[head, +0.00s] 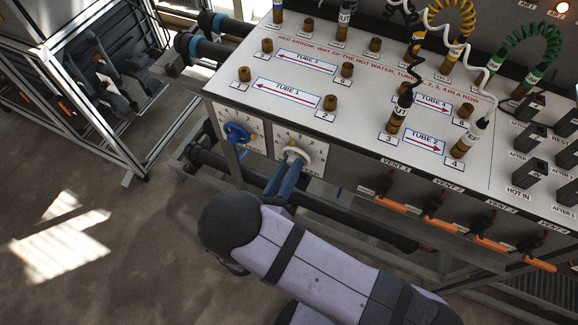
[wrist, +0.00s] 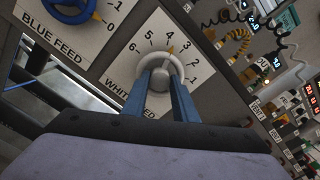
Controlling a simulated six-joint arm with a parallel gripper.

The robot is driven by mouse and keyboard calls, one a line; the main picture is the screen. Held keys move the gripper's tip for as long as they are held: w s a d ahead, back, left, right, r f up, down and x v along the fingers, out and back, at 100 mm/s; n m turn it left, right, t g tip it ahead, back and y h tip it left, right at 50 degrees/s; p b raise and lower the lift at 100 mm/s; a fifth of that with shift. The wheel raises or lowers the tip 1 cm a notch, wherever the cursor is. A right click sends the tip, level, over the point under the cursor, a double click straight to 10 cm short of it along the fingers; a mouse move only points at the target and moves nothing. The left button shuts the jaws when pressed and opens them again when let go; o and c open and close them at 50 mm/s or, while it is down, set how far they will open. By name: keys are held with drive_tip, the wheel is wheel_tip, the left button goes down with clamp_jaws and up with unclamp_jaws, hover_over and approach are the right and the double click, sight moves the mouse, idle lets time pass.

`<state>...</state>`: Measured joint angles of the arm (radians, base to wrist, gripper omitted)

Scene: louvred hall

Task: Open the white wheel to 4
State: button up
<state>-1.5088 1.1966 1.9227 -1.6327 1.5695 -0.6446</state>
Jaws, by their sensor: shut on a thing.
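The white wheel (head: 307,150) sits on a white dial plate on the front of the bench, and it also shows in the wrist view (wrist: 174,66). My gripper (head: 291,165) has its blue fingers closed on the white wheel from the front. In the wrist view the fingers (wrist: 160,78) stand on either side of the wheel's hub. The wheel's small yellow pointer (wrist: 170,49) points close to the 4, perhaps slightly to its 3 side. The fingers hide the lower part of the wheel and part of its label.
A blue wheel (head: 237,133) on the BLUE FEED plate is close on the left of the white wheel. Dark pipes (head: 345,214) run below the plates. Orange vent handles (head: 440,225) line the bench's front to the right. Open floor lies at the lower left.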

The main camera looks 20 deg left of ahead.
drive_tip(key=shift+n, duration=0.8)
drive_tip(key=o, duration=1)
drive_tip(key=shift+o, duration=0.2)
drive_tip(key=s+b, duration=0.1)
drive_tip(key=s, duration=0.6)
drive_tip(key=shift+s, duration=0.2)
